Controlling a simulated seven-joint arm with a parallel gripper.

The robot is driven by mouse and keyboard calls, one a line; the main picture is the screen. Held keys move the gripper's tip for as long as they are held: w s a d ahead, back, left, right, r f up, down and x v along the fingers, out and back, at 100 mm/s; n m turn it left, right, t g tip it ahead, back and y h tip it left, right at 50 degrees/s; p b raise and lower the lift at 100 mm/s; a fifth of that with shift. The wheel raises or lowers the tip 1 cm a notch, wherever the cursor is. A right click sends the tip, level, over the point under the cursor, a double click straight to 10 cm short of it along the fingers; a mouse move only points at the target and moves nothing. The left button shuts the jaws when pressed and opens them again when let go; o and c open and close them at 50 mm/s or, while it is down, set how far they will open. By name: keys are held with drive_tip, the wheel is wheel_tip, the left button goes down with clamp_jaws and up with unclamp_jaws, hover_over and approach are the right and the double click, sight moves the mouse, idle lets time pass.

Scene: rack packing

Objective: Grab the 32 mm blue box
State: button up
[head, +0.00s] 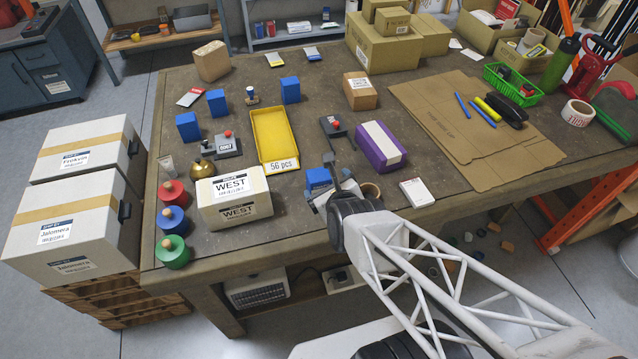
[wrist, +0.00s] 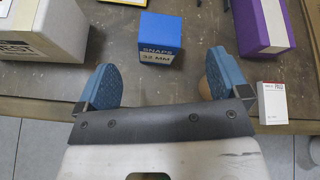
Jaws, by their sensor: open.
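The blue box labelled "SNAPS 32 MM" (wrist: 160,40) stands on the table in the wrist view. It lies just beyond my gripper (wrist: 158,80), roughly centred between its two blue-padded fingers, which are spread wide with nothing between them. In the head view the same blue box (head: 318,179) is near the table's front edge, partly hidden by my gripper (head: 338,187). Other blue boxes stand further back: one at the left (head: 188,126), one behind it (head: 216,102) and one right of the yellow tray (head: 290,90). Their labels cannot be read.
A white WEST box (head: 228,213) stands left of the blue box. A purple box (head: 382,147) and a small white carton (head: 418,193) are to its right. A yellow tray (head: 271,137) is behind it.

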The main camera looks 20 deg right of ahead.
sight(320, 179)
drive_tip(key=f+m, duration=0.1)
drive_tip(key=m, duration=0.1)
drive_tip(key=w+f+m+t, duration=0.1)
drive_tip(key=f, duration=0.1)
drive_tip(key=shift+w+f+m, duration=0.15)
drive_tip(key=shift+m, duration=0.25)
drive_tip(key=shift+x, duration=1.35)
drive_tip(key=shift+x, duration=2.5)
drive_tip(key=shift+w, duration=0.1)
drive_tip(key=c, duration=1.1)
drive_tip(key=shift+r, duration=0.3)
